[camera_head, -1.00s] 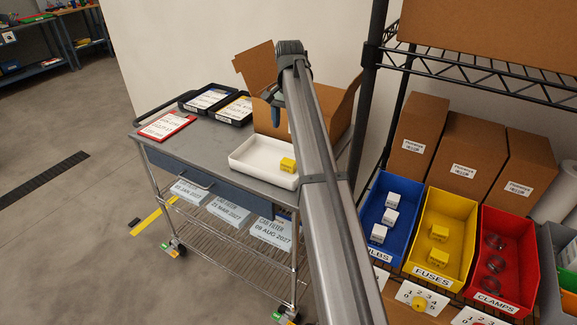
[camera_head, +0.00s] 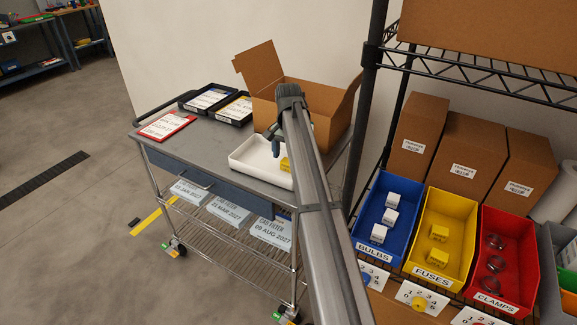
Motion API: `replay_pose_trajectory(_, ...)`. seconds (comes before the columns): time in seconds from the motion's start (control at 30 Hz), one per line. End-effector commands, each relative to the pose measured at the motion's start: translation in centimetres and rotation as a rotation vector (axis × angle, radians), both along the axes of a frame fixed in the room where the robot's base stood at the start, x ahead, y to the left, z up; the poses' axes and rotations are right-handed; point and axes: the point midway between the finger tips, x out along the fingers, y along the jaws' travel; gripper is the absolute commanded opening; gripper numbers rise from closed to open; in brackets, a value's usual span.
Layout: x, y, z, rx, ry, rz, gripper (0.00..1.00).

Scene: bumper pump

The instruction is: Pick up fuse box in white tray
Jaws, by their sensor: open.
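The white tray (camera_head: 248,158) sits on the grey cart top near its right side. A small yellow fuse box (camera_head: 285,164) lies in the tray at its right end, partly hidden behind my arm. My gripper (camera_head: 274,146) is at the far end of the arm, pointing down over the tray, above and to the left of the fuse box. Only one dark finger shows clearly; the rest is hidden by the arm. Nothing is seen held in it.
An open cardboard box (camera_head: 262,72) stands behind the tray. A red clipboard (camera_head: 167,126) and black trays (camera_head: 236,110) lie to the left on the cart. At right, a shelf holds a blue bin (camera_head: 371,238), a yellow bin (camera_head: 458,262) and a red bin (camera_head: 520,280).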

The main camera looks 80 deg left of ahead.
Motion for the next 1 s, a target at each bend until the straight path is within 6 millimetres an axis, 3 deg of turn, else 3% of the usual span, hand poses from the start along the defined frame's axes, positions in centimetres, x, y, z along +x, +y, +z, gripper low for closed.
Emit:
replay_pose_trajectory(0.13, 0.0, 0.0, -1.6, -0.001, 0.001, 0.000, 0.83)
replay_pose_trajectory(0.37, 0.0, 0.0, -1.8, 0.000, 0.000, 0.000, 0.83)
replay_pose_trajectory(1.0, 0.0, 0.0, -1.7, 0.000, 0.000, 0.000, 0.23)
